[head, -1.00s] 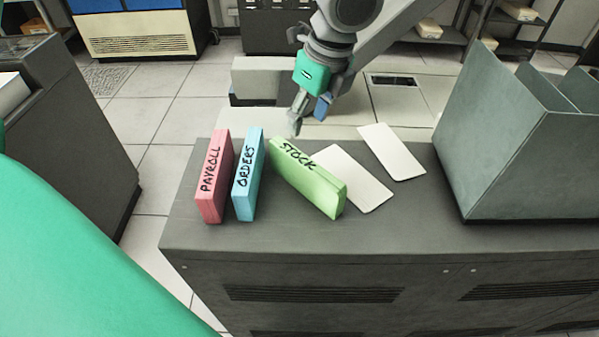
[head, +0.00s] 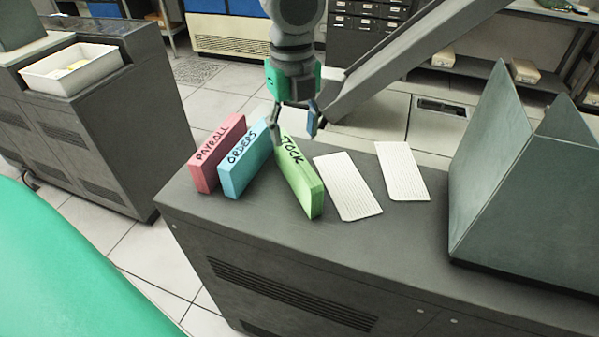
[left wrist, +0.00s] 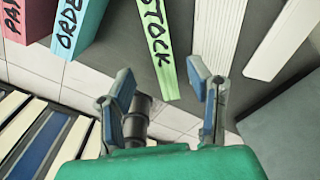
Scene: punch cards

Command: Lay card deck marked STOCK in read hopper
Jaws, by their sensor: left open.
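The green STOCK deck (head: 303,184) stands on edge on the grey cabinet top, to the right of the blue ORDERS deck (head: 246,166) and the pink PAYROLL deck (head: 217,155). My left gripper (head: 294,136) is open above the far end of the STOCK deck, with one finger overlapping it in the head view. In the left wrist view the STOCK deck (left wrist: 157,45) lies beyond the open, empty fingers (left wrist: 163,88). The read hopper cannot be told for certain. My right gripper is not in view.
Two loose white cards (head: 346,186) lie right of the STOCK deck. A grey-green slanted rack (head: 500,185) stands at the cabinet's right. A white tray (head: 72,75) sits on a machine at the far left. The cabinet's front strip is clear.

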